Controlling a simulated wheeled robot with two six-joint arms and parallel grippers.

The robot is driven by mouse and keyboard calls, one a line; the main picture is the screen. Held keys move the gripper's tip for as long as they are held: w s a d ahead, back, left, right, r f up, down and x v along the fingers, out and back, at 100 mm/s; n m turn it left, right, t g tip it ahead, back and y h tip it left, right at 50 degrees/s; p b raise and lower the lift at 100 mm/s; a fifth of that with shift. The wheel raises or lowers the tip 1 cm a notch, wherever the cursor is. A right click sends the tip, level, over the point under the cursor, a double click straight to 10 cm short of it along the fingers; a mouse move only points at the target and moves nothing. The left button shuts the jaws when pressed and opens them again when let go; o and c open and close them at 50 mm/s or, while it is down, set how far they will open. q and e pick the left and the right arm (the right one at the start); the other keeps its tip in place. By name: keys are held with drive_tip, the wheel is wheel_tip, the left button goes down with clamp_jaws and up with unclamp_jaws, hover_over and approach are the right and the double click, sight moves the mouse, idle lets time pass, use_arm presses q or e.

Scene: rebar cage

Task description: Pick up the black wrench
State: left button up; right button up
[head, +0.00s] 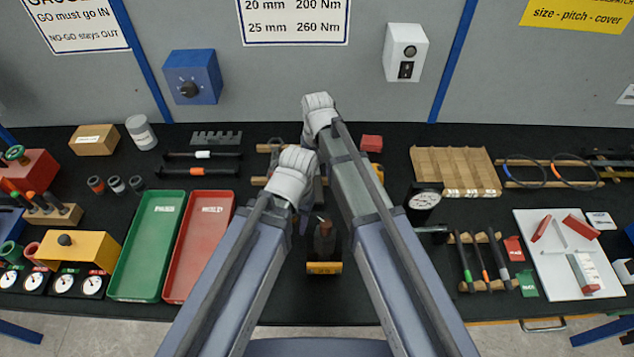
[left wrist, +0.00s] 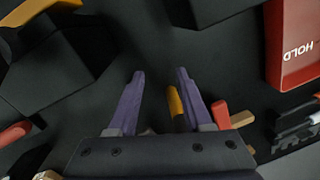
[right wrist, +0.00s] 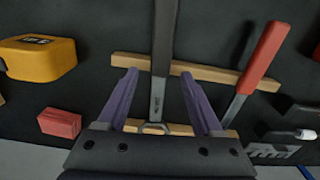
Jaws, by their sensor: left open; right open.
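The black wrench (right wrist: 164,45) shows in the right wrist view, its dark handle at the top and its grey metal end pointing down toward my right gripper. It lies across two wooden strips (right wrist: 215,72). My right gripper (right wrist: 160,74) is open, and the wrench runs between its two fingers in the picture with a gap on each side. I cannot tell how far above it the fingers are. My left gripper (left wrist: 160,74) is open and empty over the dark mat. In the head view my arms hide the wrench and most of both grippers.
A red-handled wrench (right wrist: 262,60) lies right of the black one. A yellow box (right wrist: 38,58) and a red block (right wrist: 60,123) are to the left. In the head view, green (head: 116,280) and red (head: 172,280) trays lie left, and a white board (head: 545,270) lies right.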

drive_tip(key=shift+f, duration=0.3)
drive_tip(key=shift+c, duration=0.3)
clamp_jaws()
idle(0.9)
